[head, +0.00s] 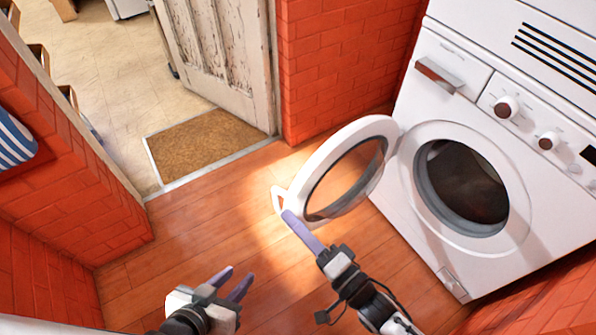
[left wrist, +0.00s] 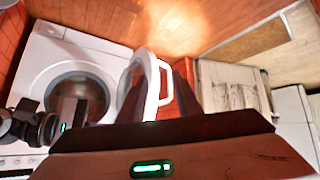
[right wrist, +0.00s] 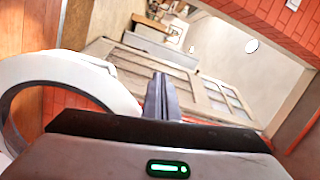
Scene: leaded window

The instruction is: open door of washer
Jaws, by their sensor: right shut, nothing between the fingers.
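The white washer (head: 397,180) stands at the right in the head view. Its round door (head: 302,190) is swung wide open to the left, and the dark drum opening (head: 465,185) shows. The door's handle (head: 277,200) is on the door's free edge; it also shows in the left wrist view (left wrist: 166,82). My right gripper (head: 288,216) is shut and empty, with its fingertips close to the door's lower edge near the handle; I cannot tell whether they touch. My left gripper (head: 237,279) is open and empty, low over the floor, left of the right arm.
The wooden floor (head: 215,205) left of the washer door is clear. A brown doormat (head: 205,145) lies at a doorway with a worn white door (head: 215,50). Red brick walls (head: 330,60) stand behind and at the left.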

